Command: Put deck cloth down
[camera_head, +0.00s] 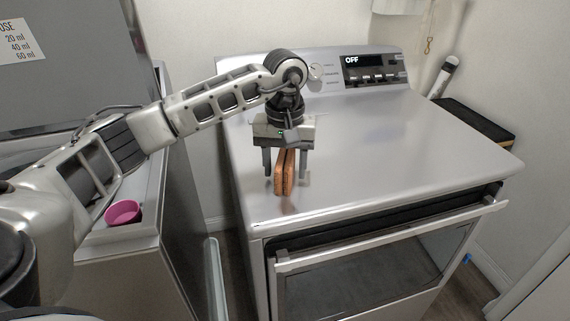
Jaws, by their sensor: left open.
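The deck cloth (285,174) looks like a thin orange-brown slab with a dark layer, standing on its edge near the front left of the silver washer top (380,160). Its lower edge seems to rest on the metal. My left gripper (286,170) points straight down over it. Its two fingers are apart, one on each side of the cloth, with gaps between them and it. The cloth's upper edge is close under the gripper's palm. My right gripper is not in view.
The control panel (375,69) reads OFF at the back. A dark board (475,120) and a white-and-black handled thing (442,78) are right of the washer. The washer top's middle and right are clear.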

